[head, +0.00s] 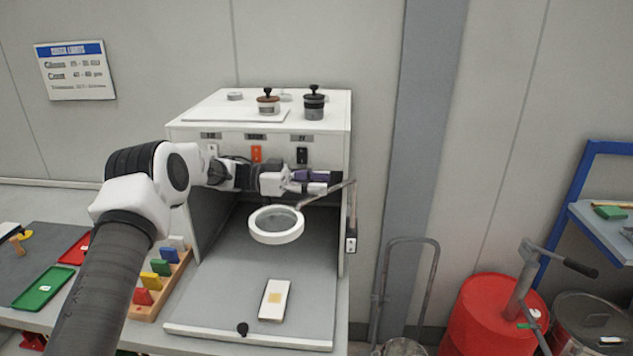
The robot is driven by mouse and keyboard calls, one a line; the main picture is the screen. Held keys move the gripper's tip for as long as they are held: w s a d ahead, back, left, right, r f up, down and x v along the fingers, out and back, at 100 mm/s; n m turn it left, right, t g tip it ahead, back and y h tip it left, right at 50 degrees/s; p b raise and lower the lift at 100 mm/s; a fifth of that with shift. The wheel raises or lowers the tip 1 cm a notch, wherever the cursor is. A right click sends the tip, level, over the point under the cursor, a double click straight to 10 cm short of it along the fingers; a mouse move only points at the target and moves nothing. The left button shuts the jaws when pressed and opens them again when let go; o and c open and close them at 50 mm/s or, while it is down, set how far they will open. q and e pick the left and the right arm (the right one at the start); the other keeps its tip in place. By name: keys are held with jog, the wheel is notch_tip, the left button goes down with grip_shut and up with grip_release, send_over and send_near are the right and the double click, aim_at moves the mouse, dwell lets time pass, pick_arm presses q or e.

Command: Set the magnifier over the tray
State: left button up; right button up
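The magnifier (277,237) is a white ring with a clear lens on a thin jointed arm. The arm comes from a bracket on the right side of the grey-white cabinet. The ring hangs in the cabinet opening, above the rear part of the grey tray-like floor (215,290). A small white piece with a yellow square (274,312) lies on that floor, nearer the front than the ring. My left gripper (325,182) reaches in from the left, above the ring and close to the magnifier's arm. Whether its fingers touch the arm is unclear. My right gripper is out of view.
A wooden rack (160,291) of coloured tabs stands left of the cabinet, with green (43,287) and red trays beyond it. Two knobbed weights (314,104) stand on the cabinet top. A red drum (490,315) stands on the right.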

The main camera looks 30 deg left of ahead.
pick_arm(q)
jog(key=shift+w, duration=0.1)
jog(key=shift+s+a+r, duration=0.15)
jog(key=shift+s+a, duration=0.05)
jog(key=shift+a, duration=0.05)
jog(key=v, duration=1.1)
jog(key=shift+a, duration=0.25)
jog(key=shift+w, duration=0.1)
